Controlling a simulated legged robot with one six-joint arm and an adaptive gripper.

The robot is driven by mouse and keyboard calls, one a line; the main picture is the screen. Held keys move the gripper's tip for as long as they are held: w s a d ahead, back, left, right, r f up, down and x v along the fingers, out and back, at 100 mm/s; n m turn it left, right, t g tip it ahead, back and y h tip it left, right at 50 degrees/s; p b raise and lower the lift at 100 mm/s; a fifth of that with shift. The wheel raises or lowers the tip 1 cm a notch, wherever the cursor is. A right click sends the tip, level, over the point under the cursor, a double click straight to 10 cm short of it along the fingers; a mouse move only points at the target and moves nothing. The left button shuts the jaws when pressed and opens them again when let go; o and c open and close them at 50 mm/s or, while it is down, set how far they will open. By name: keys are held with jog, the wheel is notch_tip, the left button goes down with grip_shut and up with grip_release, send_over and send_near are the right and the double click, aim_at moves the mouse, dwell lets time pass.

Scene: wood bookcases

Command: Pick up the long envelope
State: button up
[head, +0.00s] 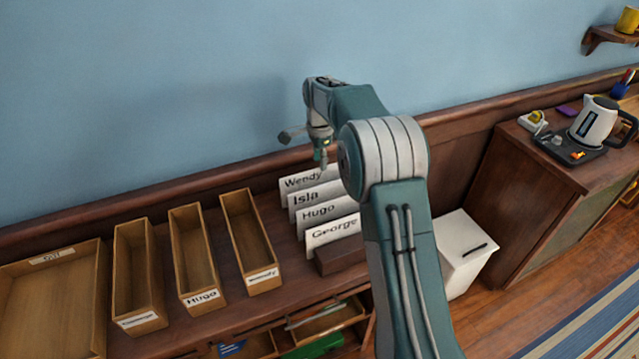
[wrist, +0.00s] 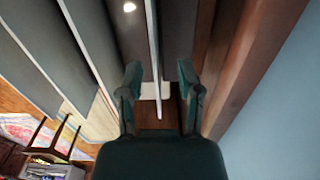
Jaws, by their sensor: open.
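Several white envelopes stand upright in a dark wooden rack (head: 340,257), one behind another, labelled Wendy (head: 300,182), Isla (head: 308,200), Hugo (head: 322,211) and George (head: 332,234). I cannot tell by length which is the long one. My gripper (head: 320,160) is at the rearmost envelope, Wendy; my arm hides the envelopes' right parts. In the wrist view my gripper (wrist: 158,70) is open, one finger on each side of a thin upright envelope edge (wrist: 154,40). The fingers appear apart from it.
Narrow wooden trays labelled Hugo (head: 195,262) and Wendy (head: 250,240), another narrow tray (head: 138,275) and a wide tray (head: 50,300) stand left of the rack. A wall (head: 150,90) rises close behind. A white bin (head: 463,252) and kettle (head: 594,120) are right.

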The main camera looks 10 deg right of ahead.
aim_at(319, 175)
jog(key=f, duration=0.5)
jog(key=shift+s+a, duration=0.3)
jog(key=shift+a, duration=0.1)
jog(key=shift+d, duration=0.15)
grip_shut()
